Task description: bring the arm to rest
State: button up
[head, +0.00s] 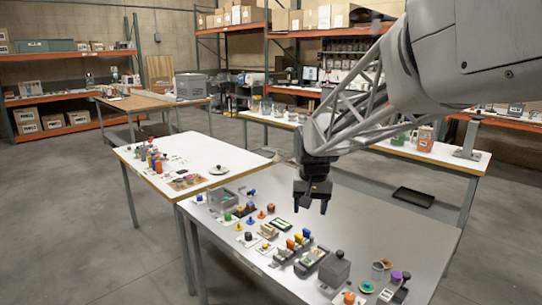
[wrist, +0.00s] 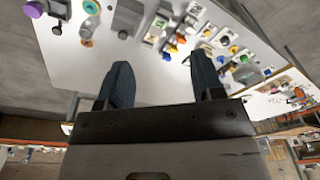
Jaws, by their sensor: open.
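My gripper (head: 312,205) hangs above the back part of the white table (head: 385,235) in the head view, fingers pointing down. Its fingers are apart and nothing shows between them. In the wrist view the two dark fingertips of my gripper (wrist: 165,85) stand well apart, with the bare table top (wrist: 165,80) behind them.
A grey box (head: 334,270) and a purple-capped item (head: 396,277) stand at the front right. A second white table (head: 185,165) with small items adjoins at the left. The table's middle right is clear.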

jog(key=s+d+f, duration=0.1)
jog(key=s+d, duration=0.3)
jog(key=s, duration=1.2)
jog(key=s+d+f+n+t, duration=0.1)
jog(key=s+d, duration=0.3)
jog(key=s, duration=1.2)
jog(key=shift+s+d, duration=0.15)
jog(key=shift+s, duration=0.15)
